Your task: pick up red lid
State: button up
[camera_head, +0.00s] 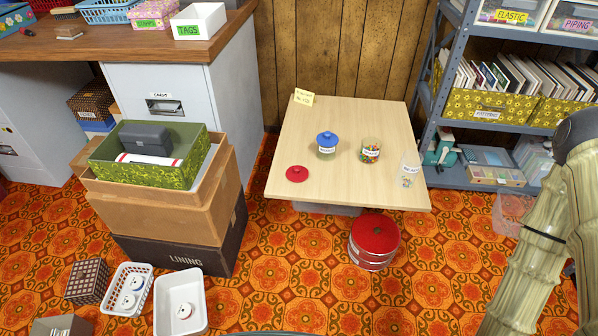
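The red lid (297,173) is a small round disc with a knob. It lies flat near the left front edge of a light wooden table (340,185). To its right on the table stands a jar with a blue lid on it (327,139). A jar of colourful contents (370,151) stands farther right, with no lid visible on it. A clear jar (410,170) with a white label stands near the table's right edge. My arm shows at the right side of the picture, but my gripper is out of view.
A red round tin (375,239) stands on the floor at the table's front. Stacked boxes (165,215) stand to the left, with white bins (180,300) on the floor before them. A metal shelf (480,180) stands at the right. Patterned floor before the table is mostly clear.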

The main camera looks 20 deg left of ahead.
aim_at(297, 174)
jog(key=u, duration=0.1)
jog(key=k, duration=0.45)
jog(key=z, duration=0.65)
jog(key=i, duration=1)
jog(key=u, duration=1.55)
